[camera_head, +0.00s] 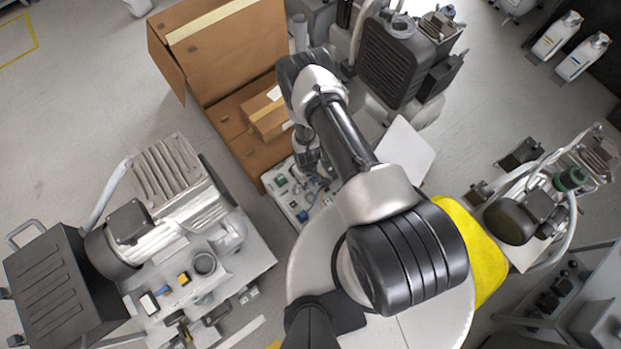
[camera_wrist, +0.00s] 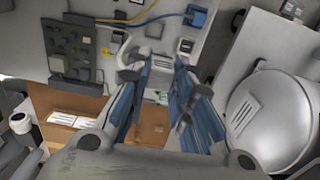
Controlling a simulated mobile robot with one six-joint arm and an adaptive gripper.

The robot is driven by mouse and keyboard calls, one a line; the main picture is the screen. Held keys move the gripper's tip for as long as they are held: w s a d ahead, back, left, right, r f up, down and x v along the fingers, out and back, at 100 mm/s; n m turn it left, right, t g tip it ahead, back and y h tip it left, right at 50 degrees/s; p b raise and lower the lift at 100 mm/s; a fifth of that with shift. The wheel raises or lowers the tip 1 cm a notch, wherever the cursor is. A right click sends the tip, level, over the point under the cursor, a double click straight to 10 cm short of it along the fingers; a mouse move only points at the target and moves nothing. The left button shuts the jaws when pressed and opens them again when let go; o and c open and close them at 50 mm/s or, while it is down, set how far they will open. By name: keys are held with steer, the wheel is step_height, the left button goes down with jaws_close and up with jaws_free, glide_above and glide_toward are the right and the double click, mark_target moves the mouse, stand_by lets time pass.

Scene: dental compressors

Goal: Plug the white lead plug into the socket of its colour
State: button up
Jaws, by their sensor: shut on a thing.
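My gripper (camera_wrist: 160,62) reaches down to a pale board (camera_wrist: 115,12) and is shut on a small pale thing between its fingertips. This looks like the white lead plug, but the fingers hide most of it. On the board, a blue block (camera_wrist: 198,17) sits at the end of a blue lead (camera_wrist: 165,14). A small white-topped block (camera_wrist: 154,30) and a white-edged dark block (camera_wrist: 185,46) stand just past the fingertips. I cannot tell which is the white socket. In the head view the board (camera_head: 303,217) lies below my wrist, partly hidden by my arm.
A dark component block (camera_wrist: 70,45) stands at the board's left. An open cardboard box (camera_head: 222,50) adjoins the board in the head view. A silver compressor (camera_head: 165,190) stands left, a dark finned one (camera_head: 392,60) behind, and a pale panel (camera_head: 405,150) right.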

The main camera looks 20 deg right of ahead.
steer(key=a+f+b, duration=0.7)
steer(key=f+b, duration=0.1)
steer(key=shift+s+f, duration=0.25)
steer(key=shift+f+b, duration=1.4)
steer(key=shift+f, duration=2.15)
steer(key=shift+f, duration=1.05)
steer(key=o, duration=0.9)
steer(key=shift+o, duration=0.5)
